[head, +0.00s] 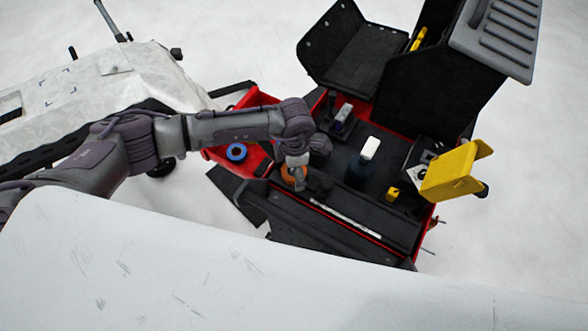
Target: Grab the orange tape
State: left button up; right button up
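The orange tape (288,178) is a small roll on the dark top of the red and black tool cart, left of its middle. My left arm comes in from the left, and its gripper (298,176) points down at the orange tape, overlapping it and hiding part of the roll. The fingertips are small and partly hidden, so I cannot tell whether they are open or closed on the tape. My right gripper is not in view.
A blue tape roll (236,152) lies in the red side tray (218,154). A dark bottle with a white cap (370,148), a small yellow item (392,194) and a larger yellow piece (455,174) are to the right. The raised black lid (350,48) stands behind.

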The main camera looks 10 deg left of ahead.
pick_arm(q)
jog(key=c, duration=1.2)
jog(key=shift+r, duration=0.1)
jog(key=shift+c, duration=0.2)
